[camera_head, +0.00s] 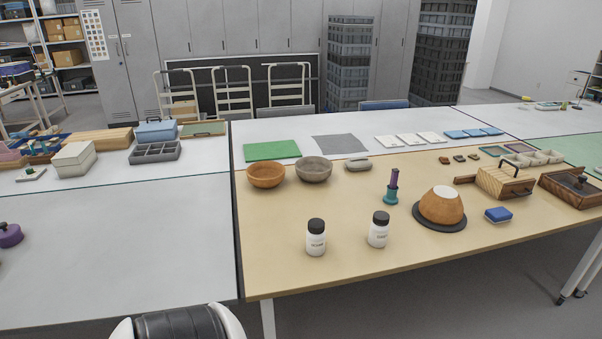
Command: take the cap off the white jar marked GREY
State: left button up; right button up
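Two white jars with black caps stand upright near the front of the tan work surface. One jar (316,244) is left of the other jar (378,236), with a gap between them. Each has its black cap on: the left cap (316,225) and the right cap (381,217). Both labels carry small dark print, too small to read surely, so I cannot tell which is marked GREY. Neither of my grippers is in view.
Behind the jars are an orange bowl (266,175), a grey bowl (314,170) and a purple-and-teal tool (392,187). To their right, an upturned brown pot (441,207) sits on a dark disc, near a blue block (498,215). The table's front edge is close; the left tabletop has free room.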

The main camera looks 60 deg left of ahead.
aim_at(378, 235)
jog(key=i+l+u, duration=0.1)
jog(key=u, duration=0.4)
jog(key=l+u, duration=0.2)
jog(key=u, duration=0.3)
jog(key=l+u, duration=0.2)
jog(key=u, duration=0.25)
jog(key=l+u, duration=0.2)
jog(key=u, duration=0.3)
jog(key=k+l+u, duration=0.1)
jog(key=l, duration=0.25)
jog(key=k+l+u, duration=0.15)
jog(key=l, duration=0.2)
jog(key=l+u, duration=0.1)
jog(key=l, duration=0.25)
jog(key=k+l+u, duration=0.15)
jog(key=l, duration=0.2)
jog(key=i+l, duration=0.15)
jog(key=u, duration=0.05)
